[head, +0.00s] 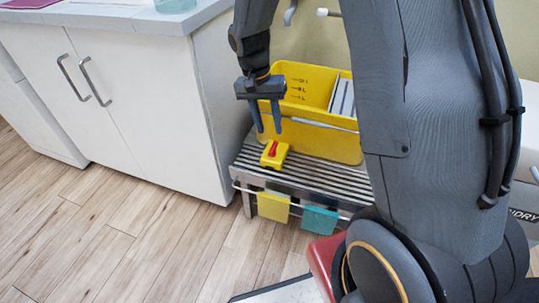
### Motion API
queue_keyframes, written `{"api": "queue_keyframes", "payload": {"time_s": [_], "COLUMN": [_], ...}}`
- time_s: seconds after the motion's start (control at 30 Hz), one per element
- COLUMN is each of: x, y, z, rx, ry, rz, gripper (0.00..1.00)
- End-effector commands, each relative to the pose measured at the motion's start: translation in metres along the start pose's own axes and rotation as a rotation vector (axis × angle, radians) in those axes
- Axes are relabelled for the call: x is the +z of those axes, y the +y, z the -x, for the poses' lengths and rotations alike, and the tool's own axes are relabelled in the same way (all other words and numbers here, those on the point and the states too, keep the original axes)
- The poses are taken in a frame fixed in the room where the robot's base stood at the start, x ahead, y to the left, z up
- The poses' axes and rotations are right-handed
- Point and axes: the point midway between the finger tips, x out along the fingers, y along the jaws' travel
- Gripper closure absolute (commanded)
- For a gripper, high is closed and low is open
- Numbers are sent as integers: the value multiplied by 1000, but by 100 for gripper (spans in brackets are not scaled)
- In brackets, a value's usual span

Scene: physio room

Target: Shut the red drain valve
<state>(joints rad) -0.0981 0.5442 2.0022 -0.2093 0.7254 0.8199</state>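The red drain valve (273,147) is a small red lever on a yellow block (274,159) in the head view. The block sits on a slatted metal bench (310,176), in front of a yellow bucket (338,141). I cannot tell from the lever's angle whether the valve is open or shut. My gripper (269,131) points down just above the red lever, its two dark fingers apart with nothing between them. The fingertips look close to the lever; I cannot tell whether they touch it.
A white cabinet (130,100) with a counter stands close on the left. A yellow cloth (273,207) and a teal cloth (319,219) hang from the bench's front rail. A red object (324,262) is partly hidden by my arm. The wooden floor (150,235) at front left is clear.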

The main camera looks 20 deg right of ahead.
Motion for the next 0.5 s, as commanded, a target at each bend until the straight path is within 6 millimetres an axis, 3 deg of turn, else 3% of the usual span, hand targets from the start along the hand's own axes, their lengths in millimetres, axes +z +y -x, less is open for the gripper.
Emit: {"api": "queue_keyframes", "payload": {"time_s": [0.03,0.13,0.27,0.5], "x": [-6,-11,-12,-12], "y": [-7,-12,-14,-13], "z": [-12,-20,-29,-64], "rx": [6,13,16,16], "ry": [1,2,2,0], "rz": [-11,-30,-39,-39], "gripper": [66,66,66,66]}}
